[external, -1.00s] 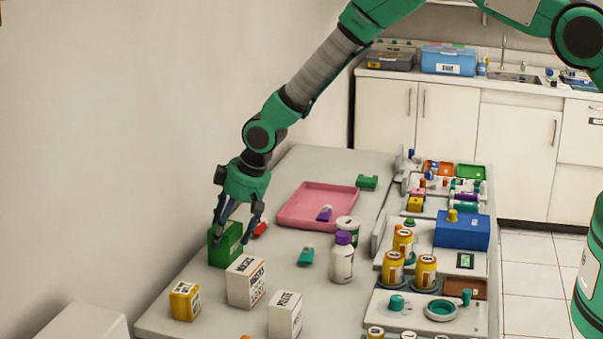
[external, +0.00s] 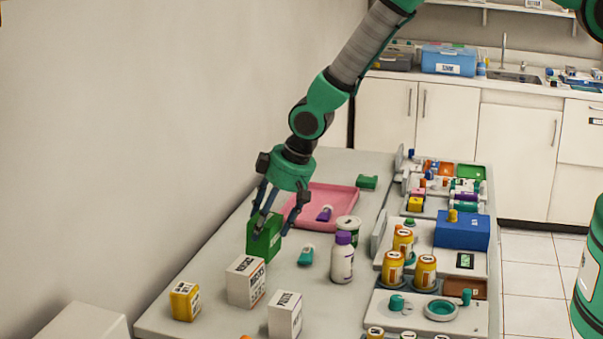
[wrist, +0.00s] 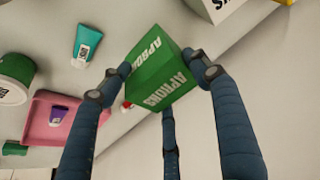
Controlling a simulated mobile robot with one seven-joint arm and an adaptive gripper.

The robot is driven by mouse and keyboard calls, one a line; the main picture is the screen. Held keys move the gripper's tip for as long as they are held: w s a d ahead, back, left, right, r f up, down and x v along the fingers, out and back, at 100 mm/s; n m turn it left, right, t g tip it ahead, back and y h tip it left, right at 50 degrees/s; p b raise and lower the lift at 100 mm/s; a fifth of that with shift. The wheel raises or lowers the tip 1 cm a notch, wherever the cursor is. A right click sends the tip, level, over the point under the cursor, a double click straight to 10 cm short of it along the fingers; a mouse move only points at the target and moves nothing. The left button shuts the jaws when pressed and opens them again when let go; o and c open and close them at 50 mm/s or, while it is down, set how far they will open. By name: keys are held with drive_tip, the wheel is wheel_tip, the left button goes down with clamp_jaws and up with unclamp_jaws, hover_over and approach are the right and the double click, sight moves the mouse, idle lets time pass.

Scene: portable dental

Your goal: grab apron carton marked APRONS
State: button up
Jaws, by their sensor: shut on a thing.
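The green apron carton (external: 264,238) is in my gripper (external: 266,222) near the left side of the table. In the wrist view the carton (wrist: 160,85) shows the word APRONS on two faces and sits tilted between the blue fingers. My gripper (wrist: 160,88) is shut on it, with fingers on both sides and one beneath in the picture. The carton appears to be raised off the table, but its underside is hidden in the external view.
White boxes (external: 246,281) and (external: 285,314) and a yellow box (external: 185,301) stand in front of the carton. A pink tray (external: 335,207) lies behind, right.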

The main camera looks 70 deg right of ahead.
drive_tip(key=shift+s+a+r, duration=0.1)
drive_tip(key=shift+s+r, duration=0.05)
drive_tip(key=shift+s, duration=1.25)
drive_tip(key=shift+s+a+r, duration=0.1)
drive_tip(key=shift+s+r, duration=0.05)
drive_tip(key=shift+s, duration=1.2)
drive_tip(key=shift+a, duration=0.1)
